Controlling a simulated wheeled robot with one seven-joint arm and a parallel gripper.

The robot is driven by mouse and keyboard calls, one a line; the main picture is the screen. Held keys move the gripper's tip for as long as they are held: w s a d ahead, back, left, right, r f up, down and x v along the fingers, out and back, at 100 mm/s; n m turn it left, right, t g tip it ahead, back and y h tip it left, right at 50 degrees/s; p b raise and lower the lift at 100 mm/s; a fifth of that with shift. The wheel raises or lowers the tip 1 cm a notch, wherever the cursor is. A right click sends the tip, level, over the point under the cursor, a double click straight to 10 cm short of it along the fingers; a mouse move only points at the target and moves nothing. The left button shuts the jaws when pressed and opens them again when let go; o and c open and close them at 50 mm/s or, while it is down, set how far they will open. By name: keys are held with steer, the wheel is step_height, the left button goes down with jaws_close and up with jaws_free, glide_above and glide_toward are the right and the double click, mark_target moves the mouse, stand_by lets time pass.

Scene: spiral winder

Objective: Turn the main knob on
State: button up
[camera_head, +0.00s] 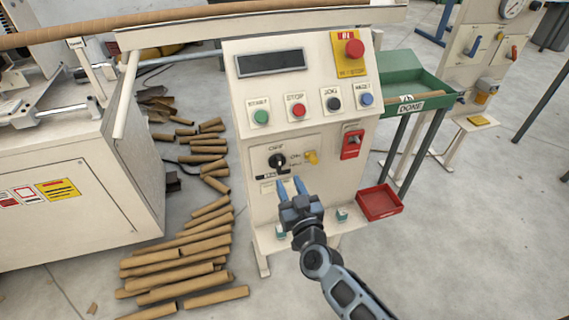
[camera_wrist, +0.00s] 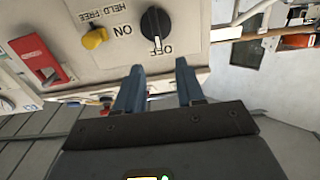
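The main knob (camera_head: 277,161) is a round black knob on the white front panel of the console, with OFF and ON printed beside it. It also shows in the wrist view (camera_wrist: 154,24), upside down, with its pale pointer mark towards OFF. My gripper (camera_head: 292,182) is below and slightly right of the knob in the head view, with its blue fingers pointing at the panel. In the wrist view my gripper (camera_wrist: 159,66) is open and empty, its fingertips apart from the knob. Neither finger appears to touch it.
A yellow part (camera_head: 311,157) sits right of the knob, and a red switch (camera_head: 351,142) further right. Above are several push buttons and a red emergency stop (camera_head: 354,48). A red tray (camera_head: 379,203) is at the lower right. Cardboard tubes (camera_head: 190,262) lie on the floor at left.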

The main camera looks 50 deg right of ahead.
mark_target(280, 161)
steer(key=x, duration=0.8)
steer(key=shift+d, duration=0.15)
steer(key=shift+c, duration=0.2)
jaws_close()
